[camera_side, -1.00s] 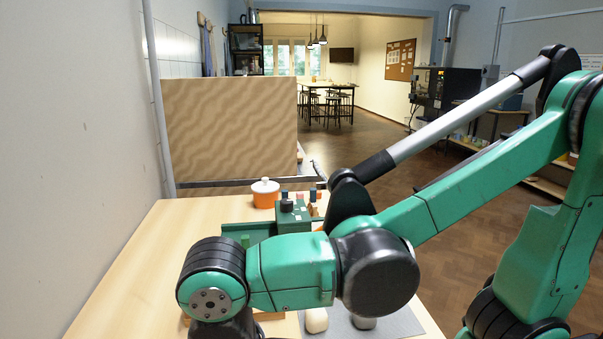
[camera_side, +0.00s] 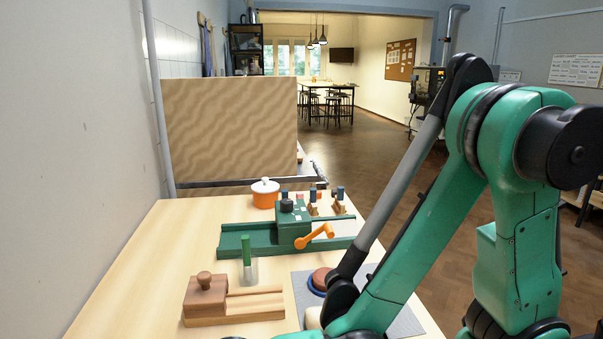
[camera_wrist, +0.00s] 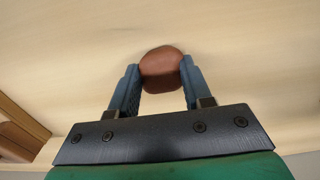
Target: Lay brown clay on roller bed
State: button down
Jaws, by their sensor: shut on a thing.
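In the wrist view, a rounded lump of brown clay (camera_wrist: 162,68) sits between the two blue fingers of my gripper (camera_wrist: 160,80), which are shut on its sides. Pale wooden surface shows behind it. In the side view my gripper and this lump are not visible; my arm runs out at the bottom edge. The green roller bed (camera_side: 235,243) lies across the table, with a green roller housing (camera_side: 293,228) over its middle and an orange crank (camera_side: 315,237) on the near side. No clay shows on the visible part of the bed.
A wooden block with a knob (camera_side: 205,292) and a clear cup with a green stick (camera_side: 248,268) stand before the bed. A reddish-brown disc (camera_side: 321,278) on a blue ring and a cream lump (camera_side: 313,318) are on a grey mat (camera_side: 405,322). An orange pot (camera_side: 265,197) stands behind.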

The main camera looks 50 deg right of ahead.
jog(key=shift+c, duration=1.9)
grip_release()
jog(key=shift+f, duration=0.15)
notch_tip(320, 180, up, 12)
jog(key=w+d+m+t+y, duration=0.1)
jog(key=w+d+m+t, duration=0.2)
jog(key=d, duration=0.6)
jog(key=shift+w+m, duration=0.9)
jog(key=shift+w, duration=0.35)
jog(key=shift+o, duration=0.8)
jog(key=w+d+m+t+h, duration=0.1)
jog(key=d+m+t, duration=0.3)
jog(key=d, duration=0.5)
jog(key=shift+w+d, duration=0.15)
jog(key=shift+w, duration=0.3)
